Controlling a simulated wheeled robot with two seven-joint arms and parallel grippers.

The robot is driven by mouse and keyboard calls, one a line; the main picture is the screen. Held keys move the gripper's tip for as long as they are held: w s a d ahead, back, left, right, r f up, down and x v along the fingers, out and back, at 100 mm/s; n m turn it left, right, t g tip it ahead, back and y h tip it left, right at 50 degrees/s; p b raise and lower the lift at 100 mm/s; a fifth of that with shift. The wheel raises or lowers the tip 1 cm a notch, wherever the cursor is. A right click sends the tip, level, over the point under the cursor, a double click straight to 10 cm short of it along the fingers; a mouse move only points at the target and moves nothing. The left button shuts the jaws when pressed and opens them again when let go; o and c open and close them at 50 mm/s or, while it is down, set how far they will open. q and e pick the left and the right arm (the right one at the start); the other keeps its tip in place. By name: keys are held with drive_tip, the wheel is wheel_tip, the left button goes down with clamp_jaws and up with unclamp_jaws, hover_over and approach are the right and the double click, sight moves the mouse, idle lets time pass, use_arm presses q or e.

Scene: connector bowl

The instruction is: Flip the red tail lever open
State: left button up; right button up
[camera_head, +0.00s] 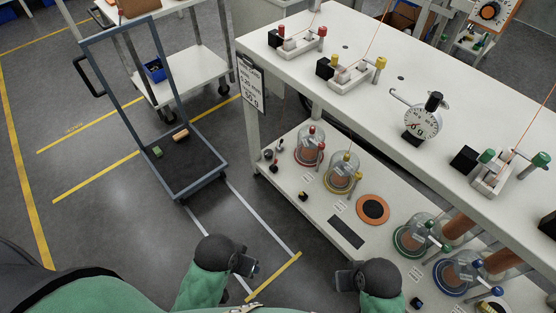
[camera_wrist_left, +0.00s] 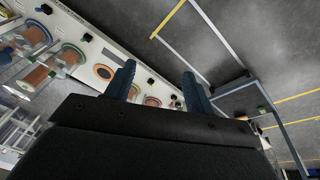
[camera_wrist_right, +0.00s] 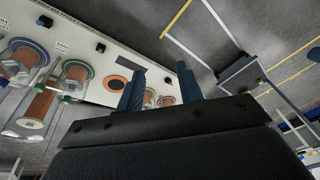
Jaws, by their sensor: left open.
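A white clamp fixture (camera_head: 298,44) with red-knobbed posts stands at the far left of the upper bench.
The white bench (camera_head: 375,45) also carries a yellow-knobbed fixture (camera_head: 352,73), a dial gauge (camera_head: 421,124) and a green-knobbed fixture (camera_head: 493,176). Domed spools stand on the lower shelf (camera_head: 300,203). A blue-grey cart (camera_head: 189,179) stands left. Floor between is clear.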

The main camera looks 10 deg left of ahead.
drive_tip(key=shift+s+a, duration=0.15)
drive_tip(key=shift+a, duration=0.1)
